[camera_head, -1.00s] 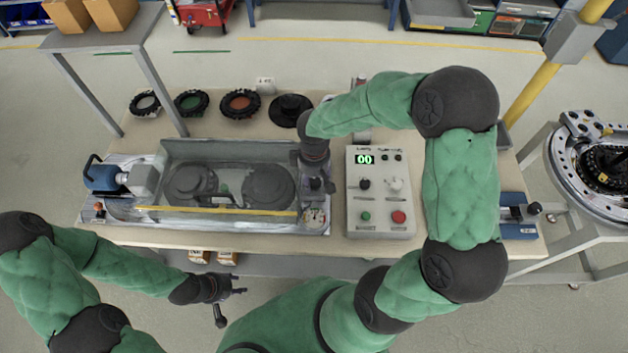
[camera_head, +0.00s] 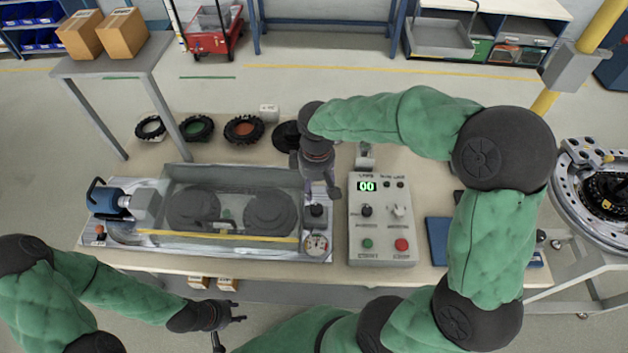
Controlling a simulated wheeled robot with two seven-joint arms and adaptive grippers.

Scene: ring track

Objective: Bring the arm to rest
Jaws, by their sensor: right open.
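My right gripper (camera_head: 318,192) points down above the right end of the grey machine tray (camera_head: 150,252), left of the control box. It is open, and no object shows in it. Its arm bends over the table from the right, with the elbow high at the right. My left gripper (camera_head: 238,313) is low in front of the table's front edge. Its fingers look apart and empty, though they are small in view. The control box (camera_head: 378,228) shows a green "00", with a green and a red button. A round gauge (camera_head: 316,243) shows clear of the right gripper.
Several black-tyred wheels (camera_head: 197,128) lie along the table's back edge. A grey stand (camera_head: 110,68) holds two cardboard boxes (camera_head: 122,34). A blue block (camera_head: 437,240) lies right of the control box. A round metal fixture (camera_head: 570,190) stands at the far right.

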